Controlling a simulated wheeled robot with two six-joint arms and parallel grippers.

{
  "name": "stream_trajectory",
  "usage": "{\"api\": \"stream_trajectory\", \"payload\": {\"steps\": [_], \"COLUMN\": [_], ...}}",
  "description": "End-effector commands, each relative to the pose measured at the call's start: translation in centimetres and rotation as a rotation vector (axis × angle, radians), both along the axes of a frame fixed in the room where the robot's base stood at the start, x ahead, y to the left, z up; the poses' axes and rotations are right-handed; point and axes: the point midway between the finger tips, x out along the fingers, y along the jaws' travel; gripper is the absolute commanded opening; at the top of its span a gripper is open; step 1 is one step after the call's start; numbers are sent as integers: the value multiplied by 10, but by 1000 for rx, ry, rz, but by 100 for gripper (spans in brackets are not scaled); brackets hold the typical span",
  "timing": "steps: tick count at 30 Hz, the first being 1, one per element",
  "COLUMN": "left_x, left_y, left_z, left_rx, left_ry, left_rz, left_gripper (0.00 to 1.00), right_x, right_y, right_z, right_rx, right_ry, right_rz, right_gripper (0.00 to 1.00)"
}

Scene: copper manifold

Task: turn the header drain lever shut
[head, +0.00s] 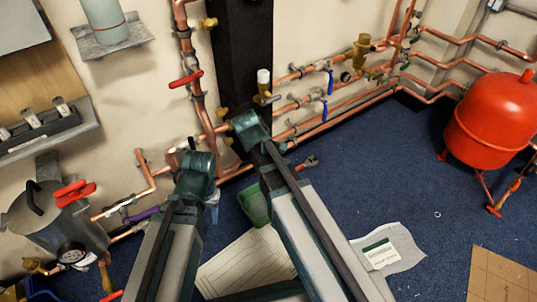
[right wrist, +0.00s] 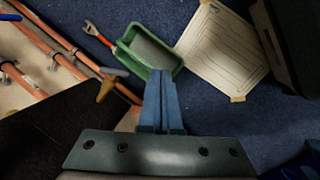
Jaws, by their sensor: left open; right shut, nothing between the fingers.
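No label marks the header drain lever, so I cannot tell which lever it is. A red lever (head: 185,78) lies nearly crosswise on the upright copper pipe. Two blue levers, an upper one (head: 330,81) and a lower one (head: 324,111), stand upright across horizontal pipes. A brass fitting (right wrist: 106,88) shows left of my right gripper in the right wrist view. My left gripper (head: 212,197) is mostly hidden by its wrist; it is open, below the wall pipes. My right gripper (right wrist: 163,104) is shut and empty, over the green tray; its arm hides it in the head view.
The green tray (head: 254,207) lies on the blue carpet beside a wrench (head: 307,162) and a drawing sheet (head: 245,262). A dark column (head: 241,55) stands against the wall. A red tank (head: 492,115) stands right, a grey pot with gauge (head: 45,222) left. Carpet at centre right is mostly clear.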

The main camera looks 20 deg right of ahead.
Motion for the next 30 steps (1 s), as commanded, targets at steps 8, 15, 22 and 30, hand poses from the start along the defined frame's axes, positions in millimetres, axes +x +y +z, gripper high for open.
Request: {"api": "stream_trajectory", "payload": {"steps": [8,15,22,30], "left_x": [0,0,0,0], "left_y": [0,0,0,0], "left_z": [-1,-1,-2,-32], "left_rx": [0,0,0,-1], "left_ry": [0,0,0,0], "left_rz": [0,0,0,3], "left_gripper": [50,50,50,50], "right_x": [65,88,90,95], "right_y": [26,43,44,29], "right_z": [16,28,28,-2], "right_rx": [-264,-401,-421,-419], "right_ry": [170,292,311,310], "right_rz": [616,913,953,951], "right_gripper": [0,0,0,0]}}
